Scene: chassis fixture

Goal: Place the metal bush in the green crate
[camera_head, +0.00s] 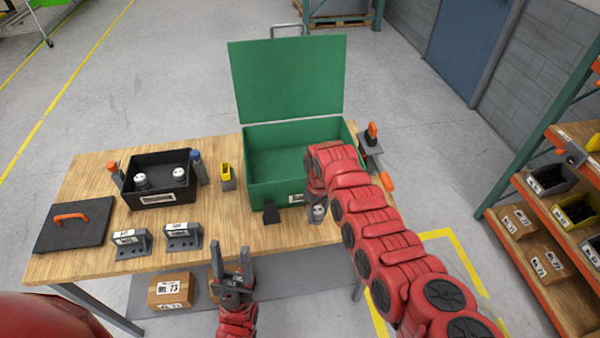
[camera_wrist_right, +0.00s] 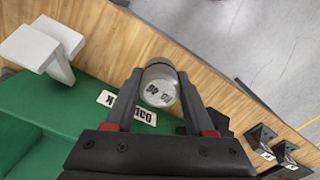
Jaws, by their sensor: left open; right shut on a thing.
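The green crate (camera_head: 258,194) stands on the table with its lid (camera_head: 288,82) raised at the back; its inside looks empty where visible. My right gripper (camera_head: 317,205) is in front of the crate's front wall, near its right corner. It is shut on a metal bush (camera_wrist_right: 160,84), a short silver cylinder with dark print on its end face. The bush also shows at the fingertips in the head view (camera_head: 319,213). In the wrist view the green crate (camera_wrist_right: 40,140) is at lower left. My left gripper (camera_head: 231,250) is open and empty at the table's front edge.
A black box (camera_head: 158,199) holds two round metal-looking pieces. A black lid (camera_head: 75,228) with an orange handle lies at left. Two grey labelled blocks (camera_head: 130,243) (camera_head: 183,238) stand in front. A yellow-topped item (camera_head: 227,177) and an orange-handled tool (camera_head: 385,182) flank the crate.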

